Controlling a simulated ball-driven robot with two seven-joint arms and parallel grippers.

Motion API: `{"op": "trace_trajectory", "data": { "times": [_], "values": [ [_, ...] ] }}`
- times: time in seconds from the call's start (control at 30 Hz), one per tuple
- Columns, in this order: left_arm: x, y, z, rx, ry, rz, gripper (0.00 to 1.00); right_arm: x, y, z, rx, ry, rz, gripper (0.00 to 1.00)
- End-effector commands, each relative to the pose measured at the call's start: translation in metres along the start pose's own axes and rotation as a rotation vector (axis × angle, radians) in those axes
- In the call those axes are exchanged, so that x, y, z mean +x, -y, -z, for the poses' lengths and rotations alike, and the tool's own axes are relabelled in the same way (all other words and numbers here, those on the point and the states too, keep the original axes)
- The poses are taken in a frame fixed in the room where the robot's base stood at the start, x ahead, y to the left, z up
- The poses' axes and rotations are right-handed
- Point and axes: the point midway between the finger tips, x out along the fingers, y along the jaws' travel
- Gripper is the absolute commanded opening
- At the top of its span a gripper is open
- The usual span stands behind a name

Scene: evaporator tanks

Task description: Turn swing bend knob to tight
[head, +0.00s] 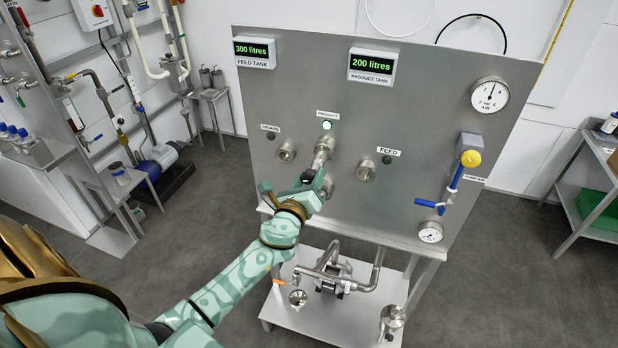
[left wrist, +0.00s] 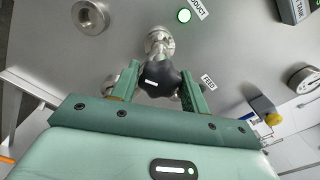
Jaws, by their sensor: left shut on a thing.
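The swing bend (head: 322,155) is a steel bend on the panel below the lit green PRODUCT lamp. It also shows in the left wrist view (left wrist: 159,42). Its black lobed knob (left wrist: 160,80) is between the fingers of my left gripper (left wrist: 158,88), one finger on each side, and the gripper is shut on it. The knob carries a small white mark. In the head view my left gripper (head: 300,186) is at the bend's lower end, and the hand hides most of the knob. My right gripper is not in view.
The steel panel (head: 420,110) has a DRAIN port (head: 286,151) on the left and a FEED port (head: 366,171) on the right. A blue-handled valve (head: 430,205) and gauges are further right. Below stands a pump (head: 332,278) on a low shelf.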

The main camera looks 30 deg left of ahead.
Motion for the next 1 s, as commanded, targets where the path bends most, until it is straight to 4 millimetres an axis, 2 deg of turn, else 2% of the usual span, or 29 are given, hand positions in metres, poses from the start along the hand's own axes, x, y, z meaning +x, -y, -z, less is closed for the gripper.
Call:
{"op": "trace_trajectory", "data": {
  "times": [0.4,1.0],
  "values": [
    [0.0018,0.0015,-0.0047,0.231,0.009,0.000,0.23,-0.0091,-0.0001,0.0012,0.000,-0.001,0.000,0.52],
    [0.0020,0.0015,-0.0045,0.277,0.009,0.000,0.23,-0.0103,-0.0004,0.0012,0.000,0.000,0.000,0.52]
  ]
}}
